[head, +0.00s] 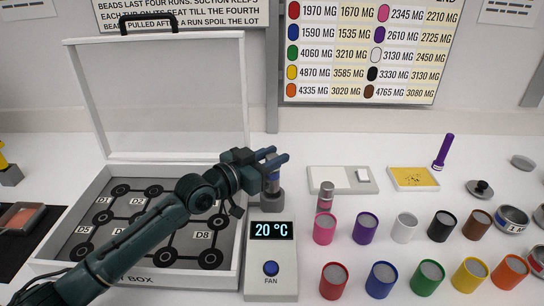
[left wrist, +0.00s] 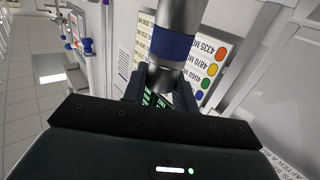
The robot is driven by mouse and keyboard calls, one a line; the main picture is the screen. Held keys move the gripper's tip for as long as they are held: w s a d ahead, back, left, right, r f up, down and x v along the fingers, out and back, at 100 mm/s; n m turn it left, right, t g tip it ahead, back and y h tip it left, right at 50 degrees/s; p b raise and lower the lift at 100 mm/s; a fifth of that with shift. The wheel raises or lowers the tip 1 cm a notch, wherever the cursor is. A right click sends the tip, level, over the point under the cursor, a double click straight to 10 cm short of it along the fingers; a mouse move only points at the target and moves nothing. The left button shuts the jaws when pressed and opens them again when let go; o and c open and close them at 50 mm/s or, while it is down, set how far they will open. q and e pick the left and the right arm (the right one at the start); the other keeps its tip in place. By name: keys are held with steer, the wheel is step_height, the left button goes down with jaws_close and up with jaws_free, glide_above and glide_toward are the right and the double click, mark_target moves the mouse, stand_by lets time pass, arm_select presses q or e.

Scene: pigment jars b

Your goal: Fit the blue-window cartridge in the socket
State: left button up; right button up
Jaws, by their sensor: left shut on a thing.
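My left gripper (head: 277,164) is shut on the blue-window cartridge (head: 271,184), a grey metal cylinder with a blue band. In the left wrist view the cartridge (left wrist: 174,45) stands between the fingers (left wrist: 160,84), its blue band in plain sight. In the head view the cartridge is upright over the grey socket (head: 271,202) at the back of the fan unit (head: 270,283), which reads 20 °C. The fingers hide part of the cartridge, and I cannot tell whether its lower end is in the socket. My right gripper is not in view.
A second cartridge (head: 326,196) with a pinkish band stands to the right. Several coloured jars (head: 381,279) fill the right front. An open case (head: 236,238) with round seats lies left, under my arm. A white tray (head: 318,180) and purple marker (head: 443,152) are behind.

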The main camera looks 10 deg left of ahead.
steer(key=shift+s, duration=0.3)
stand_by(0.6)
arm_select(q)
steer(key=shift+f, duration=0.15)
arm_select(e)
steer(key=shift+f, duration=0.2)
